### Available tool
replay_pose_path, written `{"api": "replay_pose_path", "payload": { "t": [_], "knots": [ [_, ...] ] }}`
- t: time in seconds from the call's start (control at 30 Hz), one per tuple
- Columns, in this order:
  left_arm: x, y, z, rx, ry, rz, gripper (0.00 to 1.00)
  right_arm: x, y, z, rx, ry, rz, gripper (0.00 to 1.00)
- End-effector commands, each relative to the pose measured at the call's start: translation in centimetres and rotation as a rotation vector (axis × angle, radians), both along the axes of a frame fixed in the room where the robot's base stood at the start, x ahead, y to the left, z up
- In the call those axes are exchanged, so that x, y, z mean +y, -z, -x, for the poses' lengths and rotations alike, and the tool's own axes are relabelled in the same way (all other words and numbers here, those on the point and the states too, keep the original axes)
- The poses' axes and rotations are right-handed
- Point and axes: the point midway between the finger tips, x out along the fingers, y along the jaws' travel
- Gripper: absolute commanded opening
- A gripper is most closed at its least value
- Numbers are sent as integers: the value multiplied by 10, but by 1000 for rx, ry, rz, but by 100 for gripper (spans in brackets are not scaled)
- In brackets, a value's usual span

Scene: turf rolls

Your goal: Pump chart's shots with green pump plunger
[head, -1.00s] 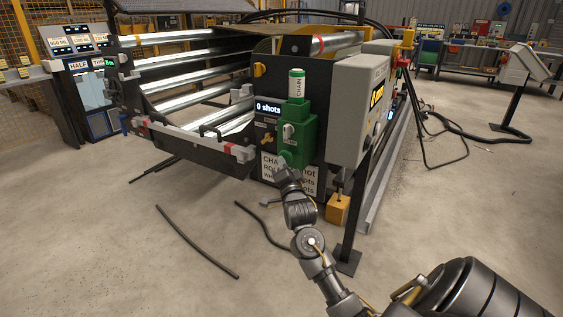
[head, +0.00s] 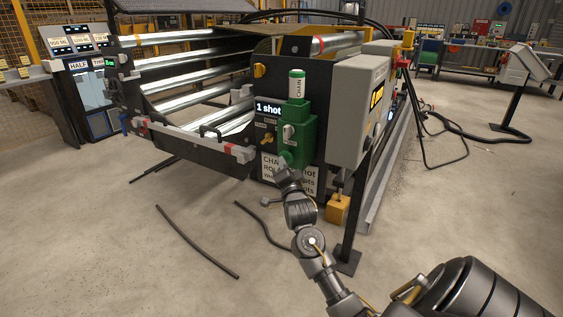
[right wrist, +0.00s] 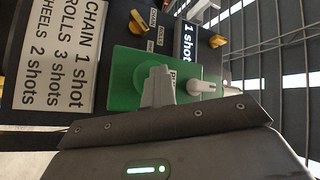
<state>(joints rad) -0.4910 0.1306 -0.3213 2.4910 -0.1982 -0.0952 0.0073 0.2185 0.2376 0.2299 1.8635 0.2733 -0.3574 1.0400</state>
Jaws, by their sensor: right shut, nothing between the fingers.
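The green pump (head: 296,132) is on the dark end panel of the machine, under a canister (head: 297,87) labelled CHAIN. Its round green plunger (head: 284,158) is low on its left side and also shows in the right wrist view (right wrist: 140,72). The counter (head: 268,109) reads "1 shot". The chart (right wrist: 50,55) reads CHAIN 1 shot, ROLLS 3 shots, WHEELS 2 shots. My right gripper (right wrist: 158,84) is shut and empty, its fingertips in front of the plunger; I cannot tell whether they touch. My left gripper is out of view.
A yellow selector knob (head: 267,139) with small labels sits left of the pump. A grey control box (head: 362,105) on a post stands close on the right. Black hoses lie on the open floor in front.

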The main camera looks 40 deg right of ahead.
Motion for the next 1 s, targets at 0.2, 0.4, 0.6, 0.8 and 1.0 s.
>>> {"api": "replay_pose_path", "payload": {
  "t": [0.2, 0.4, 0.6, 0.8, 1.0],
  "knots": [
    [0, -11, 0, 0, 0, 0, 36, 10, -2, 5, 0, 5, -3, 0],
    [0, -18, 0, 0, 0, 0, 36, 22, -1, 8, 1, 3, -3, 0],
    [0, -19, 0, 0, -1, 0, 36, 28, 1, 9, 1, 2, -1, 0],
    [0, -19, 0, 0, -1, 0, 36, 28, 1, 9, 1, 1, -1, 0],
    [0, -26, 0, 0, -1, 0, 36, 40, -1, 12, 0, -2, -2, 0]
  ]
}}
